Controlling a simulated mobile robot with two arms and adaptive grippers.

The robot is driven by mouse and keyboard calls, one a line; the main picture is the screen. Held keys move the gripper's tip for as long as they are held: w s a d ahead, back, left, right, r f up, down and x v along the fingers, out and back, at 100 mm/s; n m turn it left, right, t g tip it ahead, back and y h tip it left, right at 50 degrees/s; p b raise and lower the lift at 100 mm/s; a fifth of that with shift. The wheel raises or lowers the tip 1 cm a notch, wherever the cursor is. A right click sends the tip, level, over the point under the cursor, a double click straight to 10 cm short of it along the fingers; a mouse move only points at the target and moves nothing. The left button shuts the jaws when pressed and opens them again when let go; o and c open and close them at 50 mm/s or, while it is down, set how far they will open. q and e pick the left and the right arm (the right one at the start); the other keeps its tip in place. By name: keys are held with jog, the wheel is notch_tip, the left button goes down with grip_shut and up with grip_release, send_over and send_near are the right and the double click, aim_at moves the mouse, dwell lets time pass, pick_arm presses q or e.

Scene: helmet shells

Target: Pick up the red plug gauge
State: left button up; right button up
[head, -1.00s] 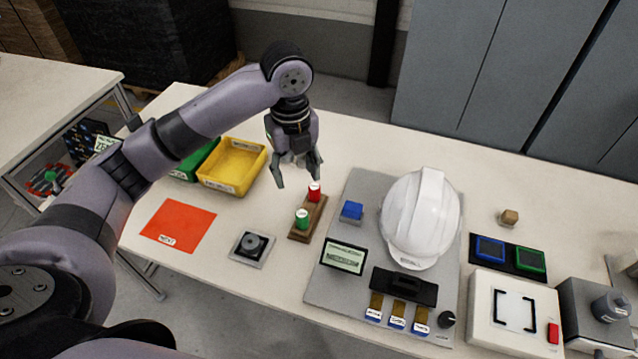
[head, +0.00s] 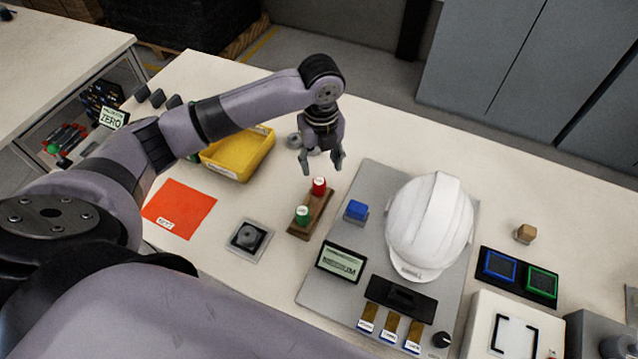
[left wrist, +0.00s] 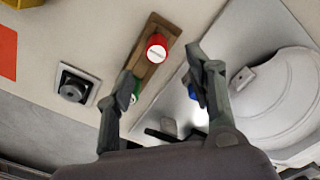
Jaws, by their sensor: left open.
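The red plug gauge (head: 319,186) stands upright at the far end of a small wooden stand (head: 323,207). The green plug gauge (head: 302,214) stands at the near end of the same stand. My left gripper (head: 321,169) is open and empty, above and just behind the red gauge in the head view. In the left wrist view the red gauge (left wrist: 157,47) shows round end up, beyond the open fingers (left wrist: 150,68) and apart from them. The green gauge (left wrist: 134,88) is partly hidden behind the left finger there. My right gripper is not in view.
A grey board right of the stand carries a blue block (head: 356,210), a white helmet shell (head: 430,225) and a small display (head: 341,262). A square black-and-grey fixture (head: 248,238), an orange-red mat (head: 180,208) and a yellow bin (head: 238,155) lie to the left.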

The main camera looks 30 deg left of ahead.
aim_at(319, 181)
pick_arm(q)
notch_tip(319, 181, down, 3)
jog(key=shift+w+f, duration=0.1)
jog(key=shift+w, duration=0.05)
jog(key=shift+f, duration=0.2)
jog(key=f, duration=0.1)
jog(key=f+p, duration=0.1)
jog(key=f, duration=0.1)
jog(key=f+p, duration=0.1)
jog(key=shift+s+a+f, duration=0.15)
jog(key=shift+s, duration=0.2)
jog(key=shift+f, duration=0.3)
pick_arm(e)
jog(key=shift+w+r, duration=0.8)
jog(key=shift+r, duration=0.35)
pick_arm(q)
jog(key=shift+c, duration=0.4)
jog(key=c, duration=1)
jog(key=shift+r, duration=0.1)
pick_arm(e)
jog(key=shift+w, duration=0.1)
